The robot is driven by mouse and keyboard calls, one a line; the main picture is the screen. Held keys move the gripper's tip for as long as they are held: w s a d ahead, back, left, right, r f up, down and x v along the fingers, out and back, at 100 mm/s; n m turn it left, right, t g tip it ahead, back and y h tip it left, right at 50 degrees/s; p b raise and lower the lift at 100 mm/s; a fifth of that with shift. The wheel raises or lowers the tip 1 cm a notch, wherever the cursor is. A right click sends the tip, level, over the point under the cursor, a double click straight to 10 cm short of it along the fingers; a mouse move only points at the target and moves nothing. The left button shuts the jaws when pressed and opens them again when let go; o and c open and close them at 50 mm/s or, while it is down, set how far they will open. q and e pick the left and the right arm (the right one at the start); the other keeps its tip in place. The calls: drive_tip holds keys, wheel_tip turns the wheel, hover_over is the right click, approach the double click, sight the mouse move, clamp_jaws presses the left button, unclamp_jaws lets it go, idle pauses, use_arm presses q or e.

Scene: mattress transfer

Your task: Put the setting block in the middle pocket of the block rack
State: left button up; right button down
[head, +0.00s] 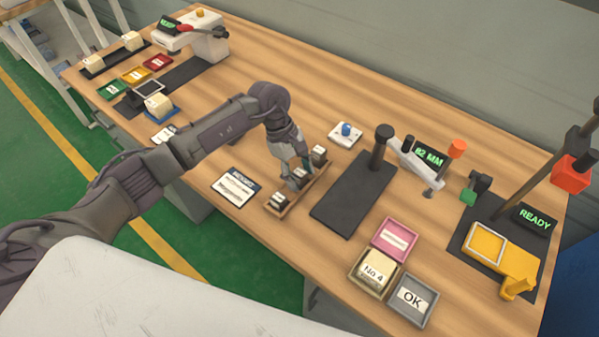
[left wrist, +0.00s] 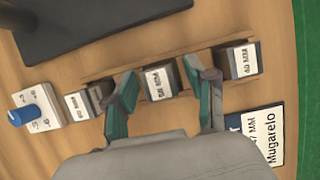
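The block rack (head: 312,190) is a narrow wooden tray in the middle of the table, and its back edge shows in the left wrist view (left wrist: 125,67). It has a labelled block near each end, one (left wrist: 243,61) at the right and one (left wrist: 88,102) at the left in the left wrist view. The setting block (left wrist: 159,82), with a white MM label, is at the middle of the rack. My left gripper (head: 296,178) is over it, fingers (left wrist: 162,84) on either side with small gaps showing. Its base is hidden. My right gripper is not in view.
A card (head: 236,187) lies left of the rack. A black plate with a post (head: 352,195) stands to its right, and a white box with a blue knob (head: 345,133) behind. Pink, tan and grey trays (head: 393,238) are at the front right.

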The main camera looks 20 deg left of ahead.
use_arm(q)
drive_tip(key=shift+r, duration=0.15)
drive_tip(key=b+v, duration=0.2)
drive_tip(key=v, duration=1)
drive_tip(key=shift+b, duration=0.4)
drive_tip(key=shift+c, duration=0.4)
idle(1.4)
